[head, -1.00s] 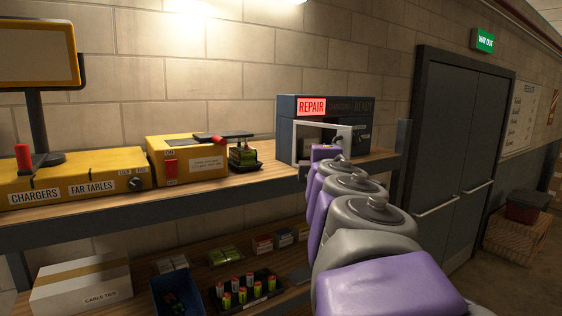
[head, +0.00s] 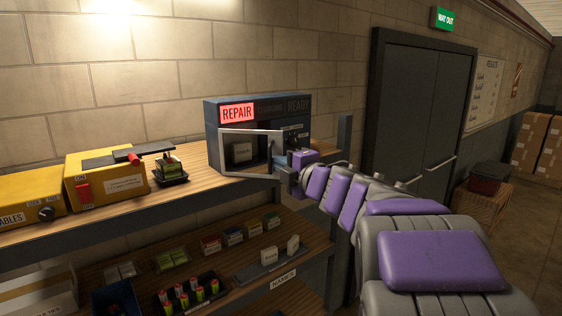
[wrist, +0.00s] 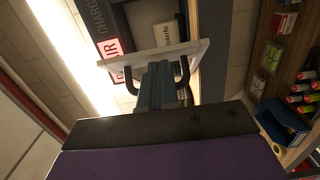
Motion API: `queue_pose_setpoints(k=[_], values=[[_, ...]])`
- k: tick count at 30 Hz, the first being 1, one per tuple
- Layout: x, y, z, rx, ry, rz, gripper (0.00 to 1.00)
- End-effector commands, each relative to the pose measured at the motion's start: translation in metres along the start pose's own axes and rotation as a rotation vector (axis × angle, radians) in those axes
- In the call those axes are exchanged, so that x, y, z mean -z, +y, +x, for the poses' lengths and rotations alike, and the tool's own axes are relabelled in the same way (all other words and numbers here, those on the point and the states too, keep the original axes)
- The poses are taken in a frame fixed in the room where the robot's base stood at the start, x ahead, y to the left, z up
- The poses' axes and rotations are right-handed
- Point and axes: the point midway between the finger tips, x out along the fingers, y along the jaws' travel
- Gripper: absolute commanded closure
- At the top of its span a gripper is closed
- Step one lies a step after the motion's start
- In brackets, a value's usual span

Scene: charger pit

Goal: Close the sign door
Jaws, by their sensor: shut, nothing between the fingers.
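The dark blue sign box (head: 215,119) stands on the upper shelf, its REPAIR panel (head: 237,113) lit red. Its pale-framed door (head: 247,131) shows on the front and appears ajar, with the free edge at the right. A white card (head: 241,152) is visible through it. In the wrist view the door frame (wrist: 200,48) crosses in front of my fingers. My gripper (head: 288,172) is shut and empty at the door's right edge. In the wrist view its fingers (wrist: 154,82) lie between two black curved pieces (wrist: 130,80), perhaps a handle. Contact is unclear.
A yellow charger unit (head: 105,180) and a small dark device (head: 171,170) stand left of the sign box. The lower shelf holds small boxes (head: 233,235), batteries (head: 190,296) and a blue bin (head: 118,299). A shelf post (head: 343,140) stands close to my arm.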

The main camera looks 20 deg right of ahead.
Motion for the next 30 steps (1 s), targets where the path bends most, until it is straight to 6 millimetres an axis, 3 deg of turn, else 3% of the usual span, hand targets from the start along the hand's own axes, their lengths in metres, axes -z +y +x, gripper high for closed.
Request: queue_pose_setpoints(k=[30], values=[[-0.0062, 0.0001, -0.0014, -0.001, -0.008, 0.002, 1.0]])
